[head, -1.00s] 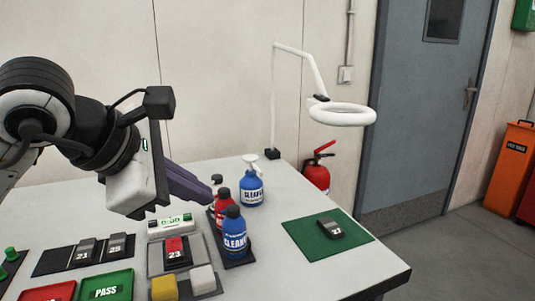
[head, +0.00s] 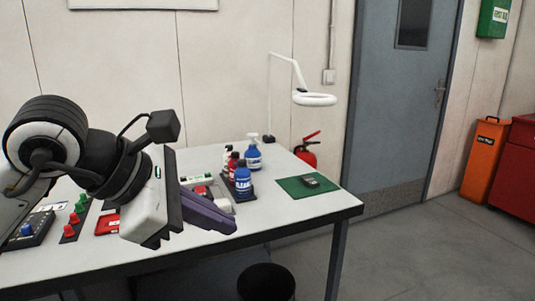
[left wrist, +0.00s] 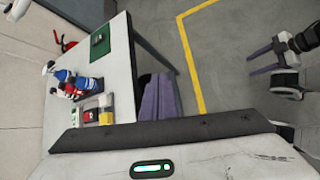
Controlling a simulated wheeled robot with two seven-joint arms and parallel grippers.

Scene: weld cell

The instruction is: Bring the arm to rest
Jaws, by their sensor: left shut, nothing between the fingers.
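My left gripper (head: 234,228) is shut and empty, its purple fingers pressed together and pointing right and slightly down. In the head view it hangs in front of the table's (head: 320,208) front part, apart from the objects behind it. In the left wrist view its closed fingers (left wrist: 160,97) show beside the table edge with nothing between them. My right gripper (left wrist: 250,61) shows at the right of the left wrist view, over the floor, with its two purple fingers apart and nothing seen between them.
Blue bottles (head: 243,179), a red bottle (head: 233,166) and a green mat (head: 291,187) with a dark device (head: 310,181) are on the table. A white ring lamp (head: 315,99) stands behind.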

